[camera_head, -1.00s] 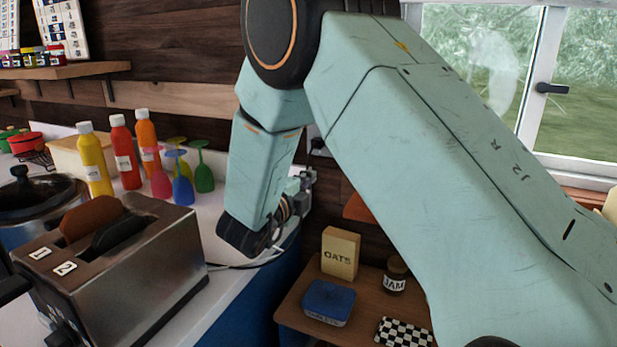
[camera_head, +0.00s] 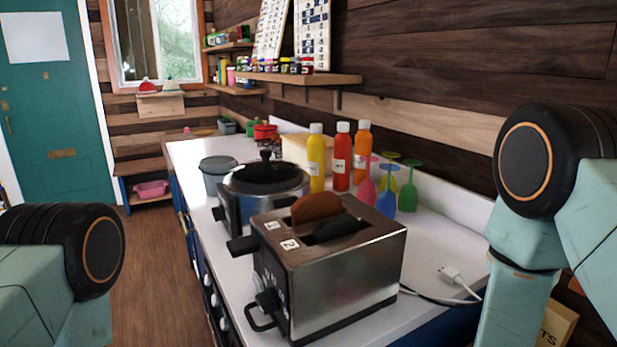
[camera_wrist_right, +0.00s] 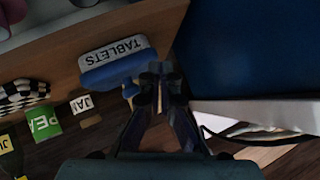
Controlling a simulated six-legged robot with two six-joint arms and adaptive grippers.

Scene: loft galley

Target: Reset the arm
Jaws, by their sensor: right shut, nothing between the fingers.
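My right arm (camera_head: 545,215) stands at the right edge of the head view, its lower link running down out of the frame. Its gripper is outside that view but shows in the right wrist view (camera_wrist_right: 160,78), fingers shut with nothing between them. Part of my left arm (camera_head: 60,255) shows at the lower left of the head view. Its gripper is not in view.
A white cable plug (camera_head: 450,275) lies near the right arm. The wooden floor (camera_head: 150,260) is clear at left.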

